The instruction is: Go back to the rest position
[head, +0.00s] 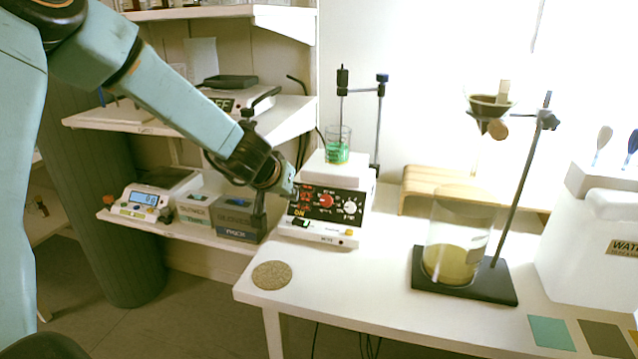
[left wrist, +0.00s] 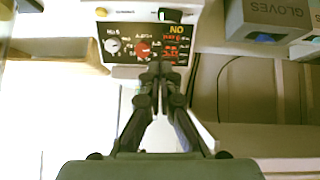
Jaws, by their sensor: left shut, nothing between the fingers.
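My left arm reaches in from the upper left in the head view. Its gripper (head: 287,184) is in front of the left edge of the hotplate stirrer (head: 318,228), with nothing held. In the left wrist view the gripper (left wrist: 160,72) shows its two fingers closed together at the tips, below the stirrer's dark control panel (left wrist: 145,45). I cannot tell whether the fingertips touch the stirrer. A beaker of green liquid (head: 337,152) stands on the stirrer's top. My right gripper is not in view.
A cork mat (head: 271,275) lies at the white table's left front corner. A stand (head: 504,292) with a large beaker (head: 455,247) is at right, near a white water container (head: 598,240). Left shelves hold a scale (head: 145,201) and a glove box (head: 238,218), close to my gripper.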

